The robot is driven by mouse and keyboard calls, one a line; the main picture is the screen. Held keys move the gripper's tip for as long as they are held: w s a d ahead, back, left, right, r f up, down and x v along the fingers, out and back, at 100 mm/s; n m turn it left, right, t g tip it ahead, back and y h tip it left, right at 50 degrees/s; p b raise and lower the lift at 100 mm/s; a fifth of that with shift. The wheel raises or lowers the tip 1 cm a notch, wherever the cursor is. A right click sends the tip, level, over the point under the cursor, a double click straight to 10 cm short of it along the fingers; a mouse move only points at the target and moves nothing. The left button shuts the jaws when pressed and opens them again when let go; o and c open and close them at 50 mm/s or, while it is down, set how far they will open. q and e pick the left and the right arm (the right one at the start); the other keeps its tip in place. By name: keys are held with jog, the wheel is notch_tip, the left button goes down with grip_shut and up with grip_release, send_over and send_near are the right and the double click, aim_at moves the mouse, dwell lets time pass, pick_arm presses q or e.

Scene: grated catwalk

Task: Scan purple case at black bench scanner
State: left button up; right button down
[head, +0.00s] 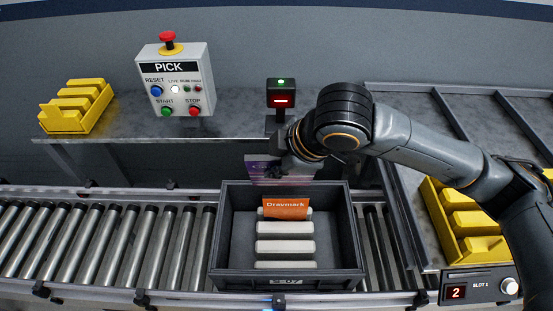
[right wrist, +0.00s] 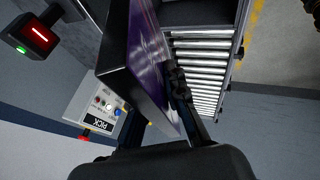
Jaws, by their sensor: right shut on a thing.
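The purple case (head: 262,170) hangs above the back edge of the dark tote, partly hidden by my right gripper (head: 290,150). My right gripper is shut on it. In the right wrist view the case (right wrist: 152,55) shows a purple face and a dark side, tilted in the picture, with a gripper finger against the purple face. The black bench scanner (head: 281,94) stands on the bench behind the case, with a red line and a green light lit. It also shows at upper left in the right wrist view (right wrist: 30,37), apart from the case. My left gripper is out of view.
The dark tote (head: 217,235) on the roller conveyor (head: 100,240) holds an orange box (head: 286,208) and several pale items. A PICK control box (head: 176,80) and yellow bins (head: 75,108) stand on the bench left of the scanner. More yellow bins (head: 465,220) are at right.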

jog(key=shift+s, duration=0.55)
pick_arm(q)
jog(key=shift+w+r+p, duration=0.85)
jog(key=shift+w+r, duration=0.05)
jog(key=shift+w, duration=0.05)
pick_arm(e)
jog(key=s, duration=0.4)
jog(key=shift+s, duration=0.4)
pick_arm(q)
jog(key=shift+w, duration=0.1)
pick_arm(e)
jog(key=shift+f, duration=0.1)
